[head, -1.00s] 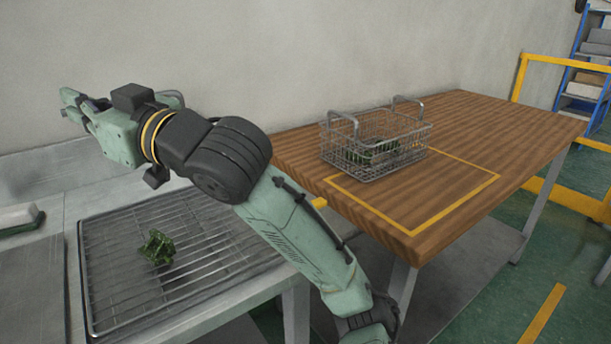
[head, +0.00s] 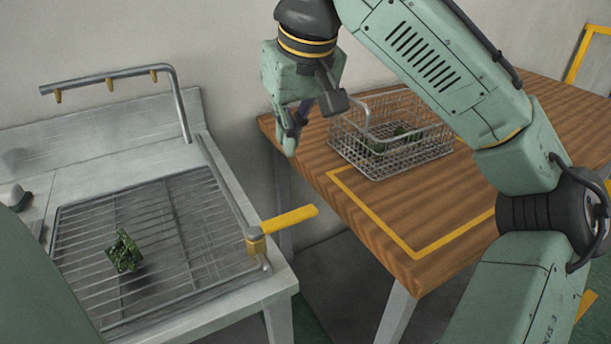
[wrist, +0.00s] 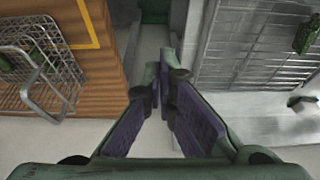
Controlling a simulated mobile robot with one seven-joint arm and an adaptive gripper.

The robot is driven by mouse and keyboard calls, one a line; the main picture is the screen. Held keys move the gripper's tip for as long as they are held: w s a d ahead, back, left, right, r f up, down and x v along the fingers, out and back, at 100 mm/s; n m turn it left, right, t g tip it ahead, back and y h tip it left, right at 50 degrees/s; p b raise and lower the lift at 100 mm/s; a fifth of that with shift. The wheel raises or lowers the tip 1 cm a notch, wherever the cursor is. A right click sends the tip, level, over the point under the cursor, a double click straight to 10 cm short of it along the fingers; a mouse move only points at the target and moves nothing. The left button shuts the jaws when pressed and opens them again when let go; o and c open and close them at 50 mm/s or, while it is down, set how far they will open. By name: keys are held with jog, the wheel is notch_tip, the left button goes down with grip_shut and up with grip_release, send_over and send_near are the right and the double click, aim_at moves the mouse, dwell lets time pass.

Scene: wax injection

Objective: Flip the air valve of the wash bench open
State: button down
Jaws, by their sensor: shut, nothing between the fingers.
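The air valve's yellow lever (head: 289,219) sits at the right front corner of the wash bench (head: 80,140). It sticks out to the right past the bench edge, level or nearly so, from a brass body on a thin pipe. My gripper (head: 290,140) points down, above and beyond the lever, over the gap between bench and table, apart from it. In the wrist view my gripper (wrist: 165,75) has its purple-padded fingers drawn together and empty. I cannot make out the lever in the wrist view.
A wire basket (head: 390,160) with green pieces stands on the wooden table (head: 360,215) close right of my gripper. A green cluster (head: 123,252) lies on the bench grate. A spray pipe (head: 110,78) with brass nozzles rises at the bench's back.

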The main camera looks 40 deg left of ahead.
aim_at(290, 218)
notch_tip(290, 218, down, 9)
jog(key=p, duration=0.1)
jog(key=shift+s+d+f, duration=0.15)
jog(key=shift+s+d, duration=0.15)
jog(key=shift+s, duration=0.05)
dwell(0.5)
